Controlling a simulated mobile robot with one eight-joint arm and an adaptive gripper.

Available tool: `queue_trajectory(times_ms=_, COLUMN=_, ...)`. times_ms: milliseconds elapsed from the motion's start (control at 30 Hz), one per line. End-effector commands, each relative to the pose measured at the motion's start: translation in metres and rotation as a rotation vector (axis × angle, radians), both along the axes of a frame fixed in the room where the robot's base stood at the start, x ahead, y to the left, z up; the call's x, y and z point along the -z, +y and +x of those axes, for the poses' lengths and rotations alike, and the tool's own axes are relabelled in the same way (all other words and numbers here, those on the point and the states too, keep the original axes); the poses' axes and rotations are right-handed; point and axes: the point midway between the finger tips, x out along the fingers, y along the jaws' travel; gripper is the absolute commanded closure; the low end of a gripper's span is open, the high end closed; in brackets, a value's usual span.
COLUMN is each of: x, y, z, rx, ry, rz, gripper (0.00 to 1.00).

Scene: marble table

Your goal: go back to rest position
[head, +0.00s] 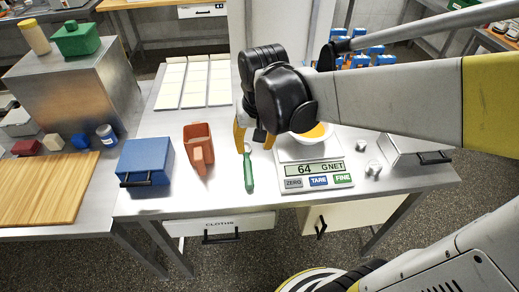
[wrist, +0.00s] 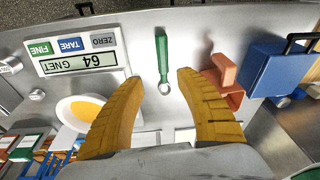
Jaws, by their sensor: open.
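My gripper (head: 254,136) hangs over the metal table (head: 230,206), beside the scale, with its yellow fingers pointing down. In the wrist view my gripper (wrist: 157,82) is open, with its two yellow fingers well apart and nothing between them but a green-handled tool beyond the tips. That tool (head: 248,172) lies on the table just in front of the gripper; it also shows in the wrist view (wrist: 162,55). My arm reaches in from the right and hides part of the table behind it.
A scale (head: 316,172) reading 64 carries a white bowl with orange contents (head: 317,132). An orange-brown scoop (head: 199,150) and a blue box (head: 146,163) stand to the left. A metal box (head: 405,150) and small weights (head: 373,168) are at right. White trays (head: 195,82) lie behind.

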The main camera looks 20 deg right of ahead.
Motion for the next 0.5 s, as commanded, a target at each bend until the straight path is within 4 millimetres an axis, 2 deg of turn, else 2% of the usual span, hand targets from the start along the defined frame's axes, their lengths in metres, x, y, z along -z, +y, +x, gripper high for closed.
queue_trajectory(times_ms=33, x=-0.011, y=0.001, z=-0.016, rx=-0.024, ry=-0.050, rz=-0.006, gripper=0.58)
queue_trajectory(times_ms=200, x=-0.036, y=0.003, z=-0.054, rx=-0.106, ry=-0.226, rz=-0.035, gripper=0.58)
queue_trajectory(times_ms=333, x=-0.043, y=0.005, z=-0.075, rx=-0.152, ry=-0.328, rz=-0.058, gripper=0.58)
queue_trajectory(times_ms=500, x=-0.045, y=0.005, z=-0.087, rx=-0.182, ry=-0.399, rz=-0.076, gripper=0.58)
